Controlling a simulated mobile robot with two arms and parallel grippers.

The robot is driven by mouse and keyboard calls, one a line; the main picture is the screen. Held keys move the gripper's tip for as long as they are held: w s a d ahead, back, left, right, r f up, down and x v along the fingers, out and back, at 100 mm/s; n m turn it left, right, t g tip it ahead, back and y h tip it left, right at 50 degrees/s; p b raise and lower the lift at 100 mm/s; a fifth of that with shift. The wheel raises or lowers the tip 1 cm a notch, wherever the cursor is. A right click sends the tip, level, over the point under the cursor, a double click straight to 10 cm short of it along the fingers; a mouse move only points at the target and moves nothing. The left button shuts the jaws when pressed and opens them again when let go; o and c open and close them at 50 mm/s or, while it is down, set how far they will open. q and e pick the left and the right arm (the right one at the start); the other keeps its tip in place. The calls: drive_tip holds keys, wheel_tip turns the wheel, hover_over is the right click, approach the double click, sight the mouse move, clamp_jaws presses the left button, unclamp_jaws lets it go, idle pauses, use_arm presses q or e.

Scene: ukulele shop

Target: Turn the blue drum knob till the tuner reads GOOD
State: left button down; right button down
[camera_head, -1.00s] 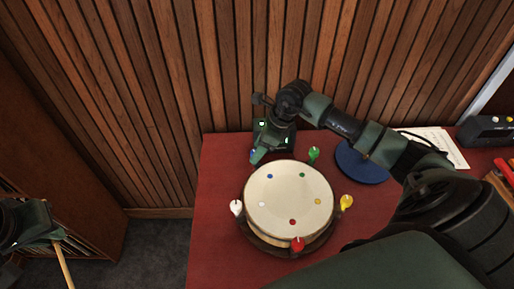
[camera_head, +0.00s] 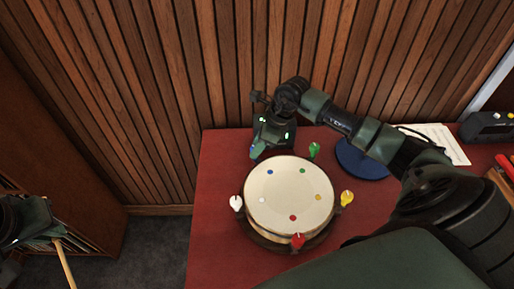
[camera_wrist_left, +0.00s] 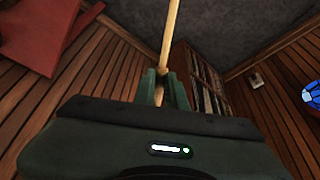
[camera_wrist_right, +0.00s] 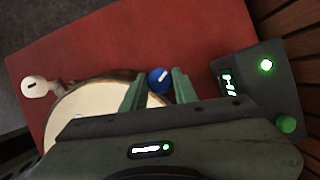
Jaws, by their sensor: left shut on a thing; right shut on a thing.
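The drum (camera_head: 288,190) lies on the red table with coloured knobs around its rim. The blue knob (camera_wrist_right: 158,80) sits between the fingers of my right gripper (camera_wrist_right: 160,88), which is shut on it at the drum's back left. In the head view the gripper (camera_head: 259,150) mostly hides this knob. A dark box with a small display, seemingly the tuner (camera_wrist_right: 258,92), stands beside it in the right wrist view. Its round lamp glows green; I cannot read the display. My left gripper (camera_wrist_left: 163,90) is shut on a wooden stick (camera_wrist_left: 170,35), away from the table.
The white (camera_head: 236,203), green (camera_head: 314,150), yellow (camera_head: 346,198) and red (camera_head: 298,241) knobs surround the drum. A blue disc (camera_head: 362,162), paper sheet (camera_head: 440,142) and dark device (camera_head: 488,129) lie to the right. A slatted wall stands behind the red table (camera_head: 215,230).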

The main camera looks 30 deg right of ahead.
drive_tip(key=n+b, duration=0.1)
drive_tip(key=b, duration=0.1)
drive_tip(key=n+b, duration=0.1)
drive_tip(key=b, duration=0.1)
drive_tip(key=shift+w+d+f+n+g+y, duration=0.1)
drive_tip(key=shift+w+f+n+g+y, duration=0.1)
drive_tip(key=shift+n+g+y, duration=0.15)
drive_tip(key=shift+r+n+g+y+b, duration=0.25)
drive_tip(key=shift+n+g+b, duration=0.2)
drive_tip(key=shift+n+b, duration=0.85)
drive_tip(key=c, duration=1.1)
unclamp_jaws()
drive_tip(key=shift+s, duration=0.1)
drive_tip(key=shift+d+r, duration=0.1)
drive_tip(key=shift+d+r, duration=0.15)
drive_tip(key=shift+r, duration=0.2)
drive_tip(key=b+v, duration=0.2)
drive_tip(key=v, duration=0.9)
